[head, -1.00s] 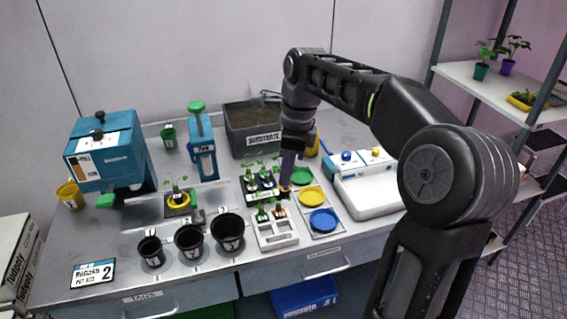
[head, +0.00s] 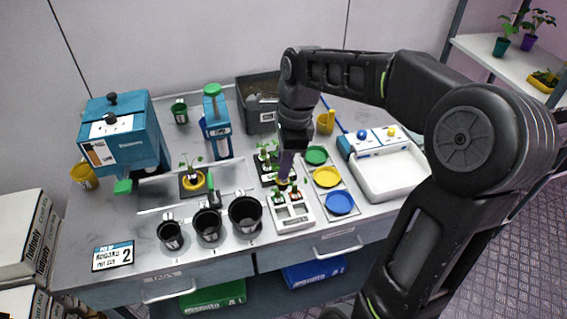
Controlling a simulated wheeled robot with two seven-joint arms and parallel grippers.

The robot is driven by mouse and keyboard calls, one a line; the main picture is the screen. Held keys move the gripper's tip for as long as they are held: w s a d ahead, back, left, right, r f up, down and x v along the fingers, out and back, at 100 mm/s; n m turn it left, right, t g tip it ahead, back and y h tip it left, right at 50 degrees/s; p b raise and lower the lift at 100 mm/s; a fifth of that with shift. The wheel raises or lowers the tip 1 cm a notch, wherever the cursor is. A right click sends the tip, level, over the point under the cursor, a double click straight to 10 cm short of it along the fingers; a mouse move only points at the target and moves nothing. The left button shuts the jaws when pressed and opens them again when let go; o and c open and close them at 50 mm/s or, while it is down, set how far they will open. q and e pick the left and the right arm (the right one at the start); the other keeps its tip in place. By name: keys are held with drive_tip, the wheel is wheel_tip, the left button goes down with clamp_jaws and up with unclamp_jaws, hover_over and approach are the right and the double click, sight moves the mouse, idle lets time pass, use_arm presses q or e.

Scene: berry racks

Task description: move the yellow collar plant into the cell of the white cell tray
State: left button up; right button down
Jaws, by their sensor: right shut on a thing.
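My right gripper (head: 286,176) points down over the back edge of the white cell tray (head: 293,225). It is shut on the yellow collar plant (head: 283,186), of which only a bit of yellow and some leaves show under the fingers. The white tray has small plants in its back cells, and its front cells look empty. I cannot tell whether the held plant touches the tray. Behind it stands a black tray (head: 268,181) with more small plants, partly hidden by my gripper. My left gripper is not in view.
Green, yellow (head: 327,177) and blue dishes lie right of the white tray. Black pots (head: 245,214) stand to its left. A substrate bin (head: 256,117) and a white basin (head: 389,175) stand around.

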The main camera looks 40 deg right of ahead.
sight(283, 182)
drive_tip(key=shift+f+b, duration=2.25)
drive_tip(key=shift+f, duration=0.65)
drive_tip(key=shift+f+b, duration=2.15)
drive_tip(key=shift+f, duration=1.05)
drive_tip(key=c, duration=1.4)
unclamp_jaws()
wheel_tip(283, 182, up, 9)
drive_tip(key=p, duration=0.7)
drive_tip(key=shift+p, duration=0.35)
